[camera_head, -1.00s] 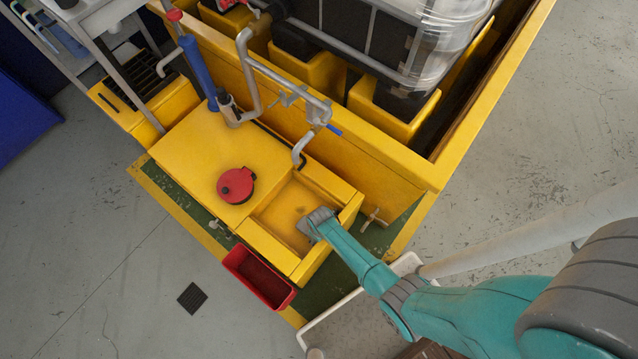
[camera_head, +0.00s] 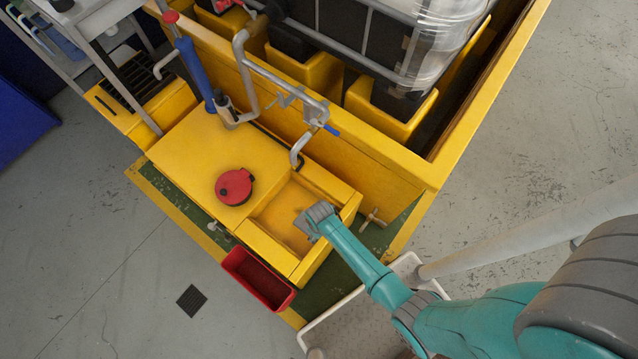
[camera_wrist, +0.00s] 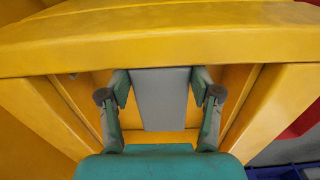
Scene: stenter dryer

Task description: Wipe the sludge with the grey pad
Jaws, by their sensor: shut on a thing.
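The grey pad (camera_wrist: 162,100) is held between the two fingers of my gripper (camera_wrist: 160,92) in the wrist view. In the head view my gripper (camera_head: 314,222) reaches into the yellow basin (camera_head: 283,258) at its right end. The pad cannot be told apart from the gripper there, and whether it touches the basin floor is unclear. The sludge shows at most as a faint darker patch (camera_head: 297,211) on the basin floor beside the gripper. Part of the floor is hidden under the gripper.
A red lid (camera_head: 234,187) sits on the yellow top left of the basin. A bent grey pipe (camera_head: 297,150) hangs over the basin's back edge. An open red bin (camera_head: 258,279) stands at its front. A small tap (camera_head: 373,218) is at the right.

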